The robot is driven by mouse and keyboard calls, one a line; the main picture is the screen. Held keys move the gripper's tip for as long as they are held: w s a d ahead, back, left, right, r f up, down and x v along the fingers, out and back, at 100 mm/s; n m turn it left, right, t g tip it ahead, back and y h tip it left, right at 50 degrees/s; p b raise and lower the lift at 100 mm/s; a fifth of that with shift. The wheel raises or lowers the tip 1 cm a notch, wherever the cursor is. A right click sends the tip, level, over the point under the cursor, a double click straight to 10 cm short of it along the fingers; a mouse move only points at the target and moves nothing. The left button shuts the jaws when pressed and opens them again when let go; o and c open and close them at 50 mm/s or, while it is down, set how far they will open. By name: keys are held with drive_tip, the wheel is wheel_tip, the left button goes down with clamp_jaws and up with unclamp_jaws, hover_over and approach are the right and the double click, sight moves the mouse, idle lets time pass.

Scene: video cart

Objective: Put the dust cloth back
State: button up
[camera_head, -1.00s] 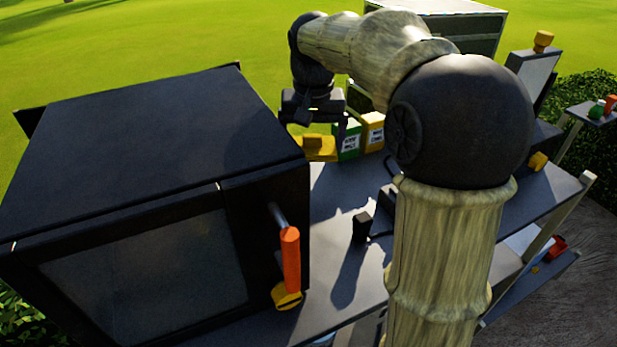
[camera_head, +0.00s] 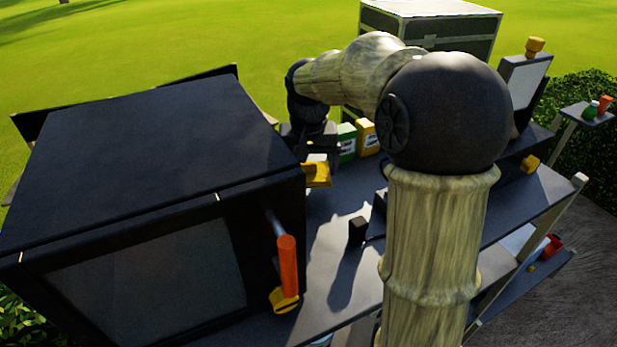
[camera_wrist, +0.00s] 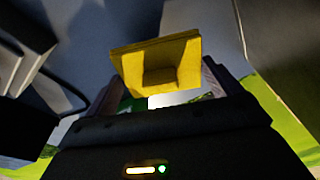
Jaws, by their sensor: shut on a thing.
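The dust cloth, a flat yellow piece with a small raised block on it (camera_wrist: 160,62), is between my gripper's fingers in the wrist view. It also shows as a yellow shape in the head view (camera_head: 318,178), just right of the big dark box's back right edge. My gripper (camera_head: 312,150) is shut on it, pointing down at the far side of the cart top; its fingertips are partly hidden. In the wrist view the dark fingers of my gripper (camera_wrist: 160,80) flank the yellow piece. I cannot tell whether the cloth touches the cart top.
The big dark box (camera_head: 150,140) with an orange handle (camera_head: 287,265) fills the left. A green-and-white carton (camera_head: 347,143) and a yellow carton (camera_head: 366,137) stand close behind my gripper. A small black block (camera_head: 358,230) stands on the cart top (camera_head: 325,255), clear in front.

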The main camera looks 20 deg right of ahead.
sight(308, 173)
wheel_tip(308, 173, down, 4)
drive_tip(key=shift+p, duration=0.75)
drive_tip(key=shift+w+f, duration=0.1)
drive_tip(key=shift+f, duration=0.1)
drive_tip(key=o, duration=0.8)
drive_tip(key=shift+d, duration=0.1)
drive_tip(key=shift+a+r, duration=0.2)
drive_tip(key=shift+r, duration=0.15)
drive_tip(key=r+b, duration=0.1)
drive_tip(key=r, duration=0.2)
drive_tip(key=s+r+b, duration=0.1)
drive_tip(key=r, duration=0.3)
drive_tip(key=s+r+b, duration=0.1)
drive_tip(key=r, duration=0.3)
drive_tip(key=shift+a+r, duration=0.1)
drive_tip(key=shift+r, duration=0.1)
drive_tip(key=shift+w, duration=0.1)
